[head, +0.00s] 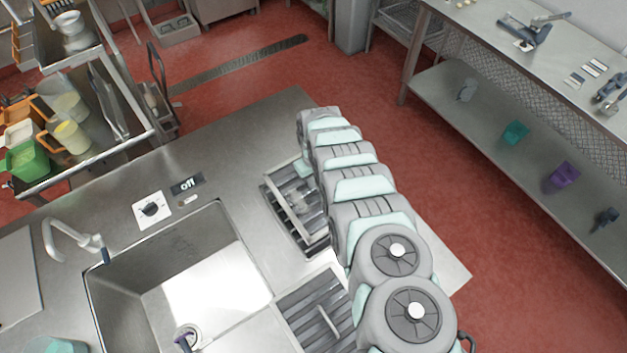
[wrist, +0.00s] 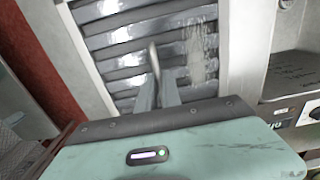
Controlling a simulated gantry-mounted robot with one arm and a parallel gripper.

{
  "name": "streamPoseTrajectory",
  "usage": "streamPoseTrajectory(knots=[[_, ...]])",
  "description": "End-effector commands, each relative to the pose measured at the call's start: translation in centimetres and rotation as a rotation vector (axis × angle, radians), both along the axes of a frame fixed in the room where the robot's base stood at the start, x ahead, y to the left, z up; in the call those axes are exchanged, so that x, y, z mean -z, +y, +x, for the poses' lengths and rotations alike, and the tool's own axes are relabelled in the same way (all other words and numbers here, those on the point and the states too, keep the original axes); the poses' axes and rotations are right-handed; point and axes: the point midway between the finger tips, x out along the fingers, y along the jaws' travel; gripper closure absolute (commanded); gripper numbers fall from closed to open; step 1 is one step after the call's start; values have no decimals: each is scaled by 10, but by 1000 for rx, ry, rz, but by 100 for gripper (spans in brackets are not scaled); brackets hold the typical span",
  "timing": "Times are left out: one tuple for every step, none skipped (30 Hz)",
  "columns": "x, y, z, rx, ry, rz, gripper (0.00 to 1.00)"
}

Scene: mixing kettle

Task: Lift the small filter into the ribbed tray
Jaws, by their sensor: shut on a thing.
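My gripper (wrist: 158,88) shows in the wrist view with its two grey fingers close together. They are shut on a thin grey upright bar (wrist: 153,56), which looks like a part of the small filter. The rest of the filter is hard to make out against the slats behind it. A ribbed metal tray (wrist: 119,47) with a pale frame fills the background below the fingers. The fingertips are too small to make out there.
A second ribbed metal panel (head: 300,312) lies nearer, partly behind my arm. A deep sink (head: 120,285) with a tap (head: 75,238) is to the left. A knob and an "off" display (head: 187,185) sit behind it. The counter's back part is clear.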

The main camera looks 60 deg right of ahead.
Motion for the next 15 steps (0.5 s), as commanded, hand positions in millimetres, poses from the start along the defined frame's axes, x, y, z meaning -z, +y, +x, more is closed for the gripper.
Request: streamPoseTrajectory(knots=[[6, -1, 0, 1, -1, -2, 100], [9, -1, 0, 1, -2, -2, 100], [13, -1, 0, 1, -2, -2, 100], [17, -1, 0, 1, -1, -2, 100], [20, -1, 0, 1, -1, -2, 100], [26, -1, 0, 2, -2, -1, 100], [30, -1, 0, 2, -1, -1, 100], [34, 0, -1, 2, 0, 0, 100], [39, 0, -1, 2, -1, 1, 100], [43, 0, -1, 2, 0, 1, 100], [47, 0, -1, 2, 0, 1, 100], [52, 1, -1, 1, 1, 3, 100], [56, 1, 0, 1, 1, 2, 100], [59, 1, 0, 0, 1, 2, 100], [64, 1, 0, 0, 0, 1, 100]])
